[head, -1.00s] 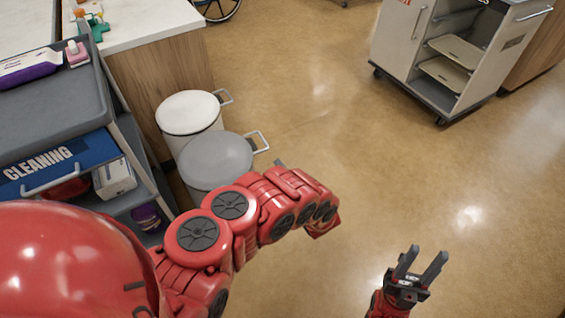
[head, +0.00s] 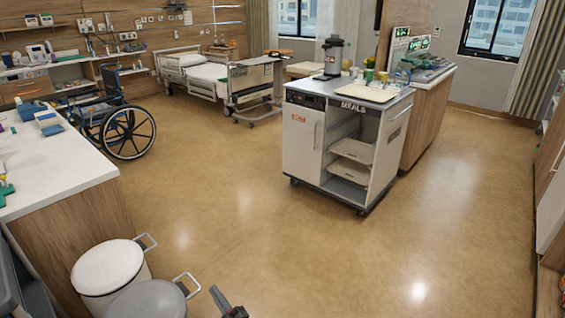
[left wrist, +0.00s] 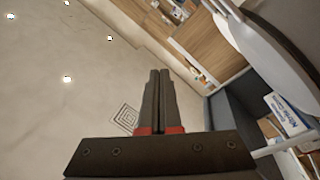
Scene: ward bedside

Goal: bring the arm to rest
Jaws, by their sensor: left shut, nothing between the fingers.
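My left gripper (head: 226,301) shows only in part at the bottom edge of the head view, over the floor just right of the grey bin. In the left wrist view the two dark fingers (left wrist: 158,74) stand side by side, shut, with nothing between them. Most of my left arm is below the head view. My right gripper is not in either view now.
A white bin (head: 108,265) and a grey bin (head: 150,300) stand by the wooden counter (head: 70,220) at left. A meals cart (head: 303,150) stands ahead, with a wheelchair (head: 128,132) and bed (head: 195,72) farther back. The floor between (head: 270,235) is clear.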

